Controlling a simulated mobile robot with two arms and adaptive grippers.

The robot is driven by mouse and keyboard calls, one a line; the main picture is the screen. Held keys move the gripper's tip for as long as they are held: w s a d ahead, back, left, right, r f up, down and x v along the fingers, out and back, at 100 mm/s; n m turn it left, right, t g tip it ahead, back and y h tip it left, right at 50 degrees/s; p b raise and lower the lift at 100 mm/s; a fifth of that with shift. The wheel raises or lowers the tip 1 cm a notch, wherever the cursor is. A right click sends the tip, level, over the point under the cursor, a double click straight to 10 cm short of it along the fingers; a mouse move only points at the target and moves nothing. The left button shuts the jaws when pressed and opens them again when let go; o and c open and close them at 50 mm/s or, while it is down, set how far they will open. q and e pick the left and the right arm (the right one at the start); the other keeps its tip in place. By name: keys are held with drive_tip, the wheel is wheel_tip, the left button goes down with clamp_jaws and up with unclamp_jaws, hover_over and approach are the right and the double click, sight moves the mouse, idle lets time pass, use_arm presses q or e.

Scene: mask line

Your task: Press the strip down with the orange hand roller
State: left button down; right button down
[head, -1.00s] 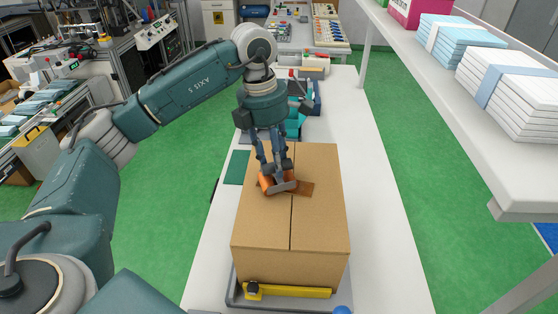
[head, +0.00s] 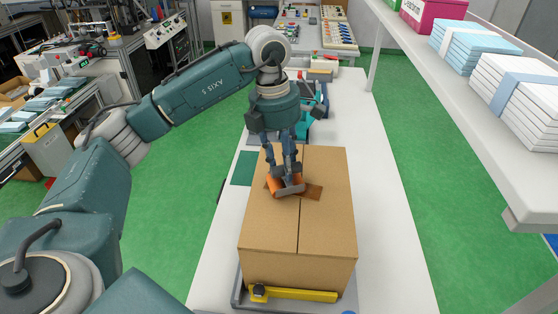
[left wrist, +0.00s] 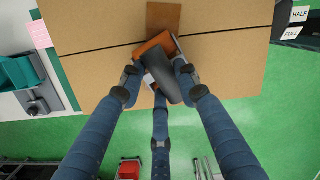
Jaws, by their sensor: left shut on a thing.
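The brown strip (head: 313,192) lies across the centre seam on top of a closed cardboard box (head: 327,225). It also shows at the top of the left wrist view (left wrist: 164,17). My left gripper (head: 287,180) points down over the box top, shut on the grey handle (left wrist: 165,80) of the orange hand roller (head: 273,188). The orange roller (left wrist: 152,44) is at the strip's near end in the wrist view and covers part of it. Whether it presses on the strip or hovers just above, I cannot tell. My right gripper is not in view.
The box stands on a grey tray with a yellow bar (head: 300,294) on the white table (head: 392,220). A green mat (head: 243,168) lies left of the box. A shelf (head: 530,190) with stacked packs is on the right. Bare table lies right of the box.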

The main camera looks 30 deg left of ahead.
use_arm(q)
drive_tip(key=shift+w+d+f, duration=0.1)
drive_tip(key=shift+d+f, duration=0.05)
drive_tip(key=shift+d, duration=0.5)
drive_tip(key=shift+w+d+f, duration=0.1)
drive_tip(key=shift+d+f, duration=0.05)
drive_tip(key=shift+d, duration=0.45)
drive_tip(key=shift+d, duration=0.1)
drive_tip(key=shift+w+d, duration=0.25)
drive_tip(key=shift+d, duration=0.65)
drive_tip(key=shift+d, duration=0.1)
drive_tip(key=shift+w+d, duration=0.2)
drive_tip(key=shift+d, duration=0.6)
